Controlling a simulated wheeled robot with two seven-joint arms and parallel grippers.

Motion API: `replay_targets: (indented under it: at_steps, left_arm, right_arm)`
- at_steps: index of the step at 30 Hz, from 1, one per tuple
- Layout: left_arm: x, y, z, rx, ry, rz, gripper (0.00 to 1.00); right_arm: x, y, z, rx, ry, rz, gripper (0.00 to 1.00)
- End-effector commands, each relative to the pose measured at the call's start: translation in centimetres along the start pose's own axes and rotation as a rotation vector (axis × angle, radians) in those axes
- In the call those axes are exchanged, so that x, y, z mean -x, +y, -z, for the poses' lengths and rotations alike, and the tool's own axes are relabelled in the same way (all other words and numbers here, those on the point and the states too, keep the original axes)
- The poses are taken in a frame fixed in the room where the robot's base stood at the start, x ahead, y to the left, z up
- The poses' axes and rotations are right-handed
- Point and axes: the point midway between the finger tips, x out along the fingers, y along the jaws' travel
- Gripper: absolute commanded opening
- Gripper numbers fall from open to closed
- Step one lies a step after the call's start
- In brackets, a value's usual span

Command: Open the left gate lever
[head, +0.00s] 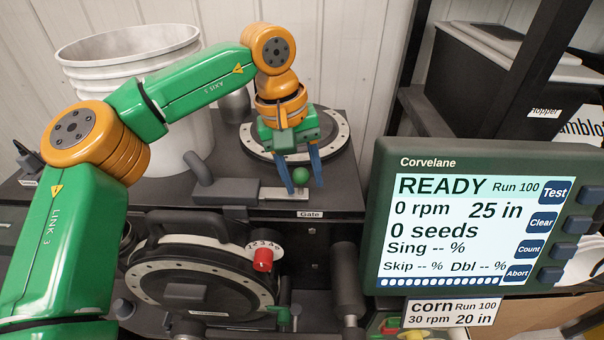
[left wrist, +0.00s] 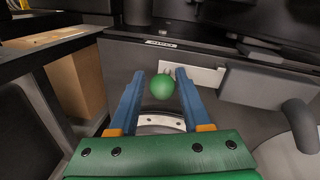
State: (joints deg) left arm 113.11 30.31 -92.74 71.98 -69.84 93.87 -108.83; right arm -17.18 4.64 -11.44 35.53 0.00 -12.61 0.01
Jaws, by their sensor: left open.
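The left gate lever shows as a green ball knob (head: 300,175) by a pale metal plate (head: 286,194), above the "Gate" label (head: 310,214). My left gripper (head: 304,187) points down at it with its two blue fingers open, one on each side of the knob. The lever's stem is hidden under the knob.
A grey handle (head: 213,188) lies left of the knob. A round disc plate (head: 335,140) is behind the gripper. The seed meter (head: 190,285) with a red dial knob (head: 263,259) stands in front. A monitor (head: 470,220) reading READY is at right; a white bucket (head: 125,60) is behind.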

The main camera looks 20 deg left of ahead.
Motion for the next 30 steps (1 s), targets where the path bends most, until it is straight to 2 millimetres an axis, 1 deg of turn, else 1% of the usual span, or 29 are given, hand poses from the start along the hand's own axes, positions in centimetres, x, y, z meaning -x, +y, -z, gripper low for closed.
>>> replay_targets:
  at_steps: [2,4,5,9,12,14,17,30]
  left_arm:
    - [0.1,0.0,0.0,0.001,0.0,0.001,0.48]
    - [0.8,0.0,0.0,0.001,0.003,-0.002,0.48]
    - [1.3,0.0,0.0,0.001,0.003,-0.002,0.48]
    - [4.6,0.0,-0.1,0.0,0.003,-0.006,0.48]
    - [6.4,0.0,-0.1,0.0,0.002,-0.005,0.48]
    - [6.9,-0.1,-0.1,-0.002,0.002,-0.003,0.48]
    - [7.2,-0.1,-0.1,-0.002,0.001,-0.003,0.48]
    - [7.2,-0.2,-0.1,-0.001,0.0,-0.002,0.48]
  right_arm:
    - [-0.1,-0.1,0.0,-0.001,0.0,0.002,0.0]
    - [-0.2,-0.2,0.0,-0.001,0.0,0.003,0.0]
    - [-0.4,-0.2,0.0,-0.001,0.0,0.003,0.0]
    - [-0.5,-0.2,0.0,-0.001,0.0,0.003,0.0]
    - [-0.2,-0.2,0.0,-0.001,0.001,0.003,0.0]
    - [-0.1,-0.2,0.0,-0.001,0.001,0.003,0.0]
    - [-0.1,-0.2,0.0,-0.001,0.001,0.003,0.0]
    - [-0.1,-0.1,0.0,0.0,0.001,0.002,0.0]
